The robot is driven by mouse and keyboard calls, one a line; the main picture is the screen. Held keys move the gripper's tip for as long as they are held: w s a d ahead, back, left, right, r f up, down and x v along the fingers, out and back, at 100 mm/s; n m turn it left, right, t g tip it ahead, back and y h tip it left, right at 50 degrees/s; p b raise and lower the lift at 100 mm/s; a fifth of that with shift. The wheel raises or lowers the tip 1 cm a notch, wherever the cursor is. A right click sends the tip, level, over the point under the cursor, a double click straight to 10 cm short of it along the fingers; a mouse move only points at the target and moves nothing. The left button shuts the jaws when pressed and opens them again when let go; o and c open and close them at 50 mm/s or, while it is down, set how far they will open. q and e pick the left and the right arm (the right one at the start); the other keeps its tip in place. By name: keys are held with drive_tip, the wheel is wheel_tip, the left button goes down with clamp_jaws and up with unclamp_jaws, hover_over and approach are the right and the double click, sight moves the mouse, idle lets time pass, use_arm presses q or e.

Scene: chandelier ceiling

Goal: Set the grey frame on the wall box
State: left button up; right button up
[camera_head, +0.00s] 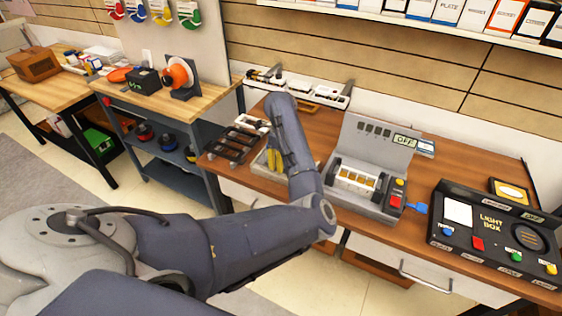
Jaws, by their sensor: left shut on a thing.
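My left arm (303,170) comes in from the lower left, bends at the elbow and rises over the brown workbench (462,160). Its far end stands in front of the back of the bench, near the white parts tray. My left gripper's fingers are hidden by the arm. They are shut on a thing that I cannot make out. I cannot pick out the grey frame. My right gripper is not in view.
A grey machine (370,170) marked OFF stands right of my arm. A black light box (490,232) is at the far right. A dark rack (232,146) and a bin with yellow parts (275,160) lie left of my forearm. The white parts tray (325,96) is behind.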

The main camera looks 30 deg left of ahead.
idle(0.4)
use_arm(q)
drive_tip(key=o, duration=1)
drive_tip(key=shift+o, duration=0.2)
drive_tip(key=shift+r, duration=2.95)
